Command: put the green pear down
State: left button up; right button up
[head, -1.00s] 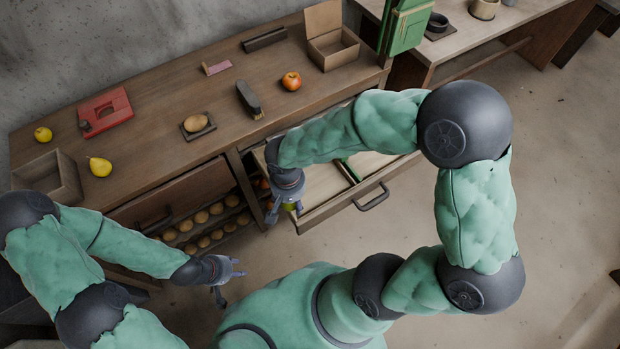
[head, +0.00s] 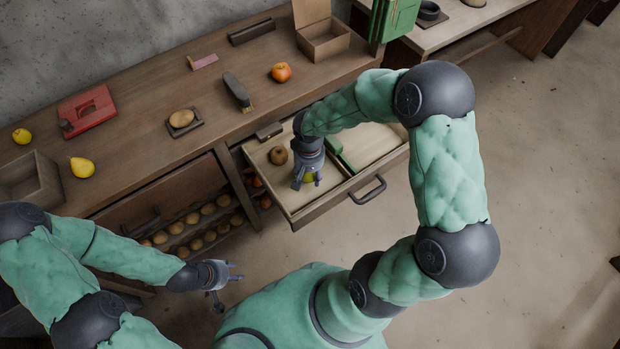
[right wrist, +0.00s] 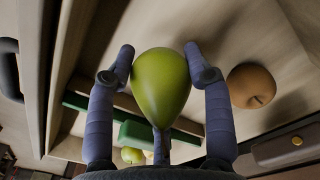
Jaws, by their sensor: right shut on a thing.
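The green pear (right wrist: 160,88) is between the two fingers of my right gripper (right wrist: 160,62), which is shut on it. In the head view my right gripper (head: 307,180) is over the left part of the open drawer (head: 317,214), with only a bit of the pear (head: 308,178) showing under the fingers. I cannot tell whether the pear touches the drawer floor. My left gripper (head: 226,284) is open and empty, in front of the cabinet.
A brown round fruit (head: 278,155) lies in the drawer beside my right gripper, near a dark block (head: 268,132). A green item (head: 341,158) lies right of the gripper. The drawer's right part looks clear. A tomato-like fruit (head: 281,72) and a yellow pear (head: 82,167) are on the top.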

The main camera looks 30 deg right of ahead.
aim_at(310, 178)
jog(key=shift+w+d+f+b, duration=0.15)
jog(key=shift+f+b, duration=0.7)
jog(key=shift+f, duration=0.9)
jog(key=shift+f, duration=0.1)
jog(key=shift+f, duration=0.15)
jog(key=o, duration=1.2)
jog(key=shift+r, duration=0.35)
notch_tip(310, 178, up, 12)
jog(key=p, duration=0.4)
jog(key=shift+f+p, duration=0.1)
jog(key=shift+p, duration=0.3)
